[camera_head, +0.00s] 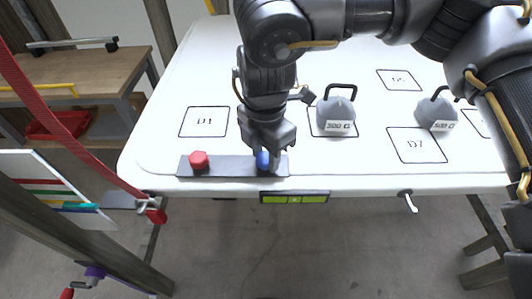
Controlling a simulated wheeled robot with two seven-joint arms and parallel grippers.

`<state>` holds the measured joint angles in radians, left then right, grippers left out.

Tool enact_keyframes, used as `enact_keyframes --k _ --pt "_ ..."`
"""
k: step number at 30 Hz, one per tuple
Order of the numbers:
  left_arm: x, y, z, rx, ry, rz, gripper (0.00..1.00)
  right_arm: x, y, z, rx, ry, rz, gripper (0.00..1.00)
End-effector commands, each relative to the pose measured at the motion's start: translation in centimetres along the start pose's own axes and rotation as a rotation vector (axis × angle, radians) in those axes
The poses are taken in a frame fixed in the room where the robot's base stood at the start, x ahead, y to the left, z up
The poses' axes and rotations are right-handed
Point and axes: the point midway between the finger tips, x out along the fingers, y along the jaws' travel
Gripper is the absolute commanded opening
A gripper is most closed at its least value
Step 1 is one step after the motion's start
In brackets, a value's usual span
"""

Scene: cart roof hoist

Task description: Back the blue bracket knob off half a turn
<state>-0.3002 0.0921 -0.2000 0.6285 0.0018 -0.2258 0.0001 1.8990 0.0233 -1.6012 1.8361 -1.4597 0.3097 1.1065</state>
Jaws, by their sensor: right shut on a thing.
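The blue bracket knob (262,160) stands on the right part of a dark bracket plate (230,167) at the near edge of the white table. My right gripper (265,155) comes down from above and is shut on the blue knob, which it partly hides. A red knob (199,160) stands on the left part of the same plate, apart from the gripper. My left gripper is not in view.
A green level (294,197) sits at the front edge. A red strap (75,120) hangs at the left. A wooden bench (85,70) stands behind it.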

Motion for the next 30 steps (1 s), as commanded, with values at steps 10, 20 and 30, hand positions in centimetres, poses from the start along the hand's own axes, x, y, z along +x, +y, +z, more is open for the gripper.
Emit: enact_keyframes --k 10,20,30 --pt "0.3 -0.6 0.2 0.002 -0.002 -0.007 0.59 0.1 0.0 0.0 -0.327 0.000 -0.002 0.14" --pt "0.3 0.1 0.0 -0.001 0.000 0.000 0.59 0.1 -0.1 0.0 -0.640 0.001 -0.003 0.14" --pt "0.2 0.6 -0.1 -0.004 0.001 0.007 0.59 0.1 -0.1 0.0 -0.964 0.001 -0.003 0.14"
